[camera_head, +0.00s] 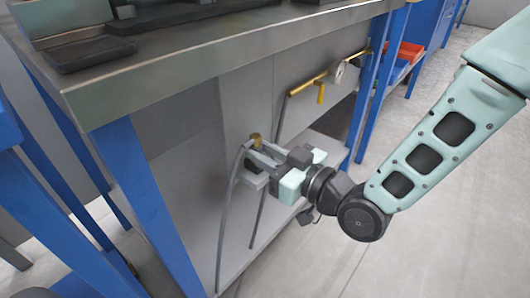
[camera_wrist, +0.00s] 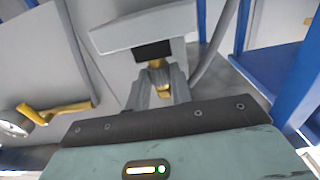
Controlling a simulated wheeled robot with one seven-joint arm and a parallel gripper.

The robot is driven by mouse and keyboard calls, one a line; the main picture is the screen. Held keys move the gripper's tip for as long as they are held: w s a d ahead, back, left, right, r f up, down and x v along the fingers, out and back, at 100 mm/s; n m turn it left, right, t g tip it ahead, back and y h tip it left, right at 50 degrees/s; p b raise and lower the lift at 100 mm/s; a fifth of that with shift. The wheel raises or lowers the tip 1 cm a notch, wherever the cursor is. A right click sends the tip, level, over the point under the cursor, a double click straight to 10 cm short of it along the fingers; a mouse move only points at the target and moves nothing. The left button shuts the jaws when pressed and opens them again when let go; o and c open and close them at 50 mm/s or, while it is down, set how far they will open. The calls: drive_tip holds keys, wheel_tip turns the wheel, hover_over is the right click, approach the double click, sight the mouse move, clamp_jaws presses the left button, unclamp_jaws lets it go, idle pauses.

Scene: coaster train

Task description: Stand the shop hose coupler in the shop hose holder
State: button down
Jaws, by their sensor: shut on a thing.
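My gripper (camera_head: 262,158) reaches in from the right beneath the bench top. It is shut on the shop hose coupler (camera_head: 255,138), whose brass end shows above the fingers; a dark grey hose (camera_head: 226,205) hangs beside it. In the wrist view, the coupler's brass part (camera_wrist: 158,64) shows between the fingertips (camera_wrist: 157,82). The shop hose holder, a grey bracket (camera_head: 252,181), is on the panel just below the fingers. It also shows in the wrist view (camera_wrist: 118,36), with a dark block beside the brass. I cannot tell whether the coupler is seated in it.
A brass pipe with valve (camera_head: 310,82) and a gauge (camera_head: 339,74) is on the panel to the right. The metal bench top (camera_head: 200,62) overhangs the gripper. Blue legs (camera_head: 150,205) stand at left and right. The floor at right is clear.

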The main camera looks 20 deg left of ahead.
drive_tip(key=shift+f, duration=0.2)
drive_tip(key=c, duration=1.1)
unclamp_jaws()
drive_tip(key=shift+c, duration=0.2)
drive_tip(key=shift+d, duration=0.1)
drive_tip(key=p+v, duration=1)
drive_tip(key=v, duration=0.7)
drive_tip(key=shift+s+d, duration=0.1)
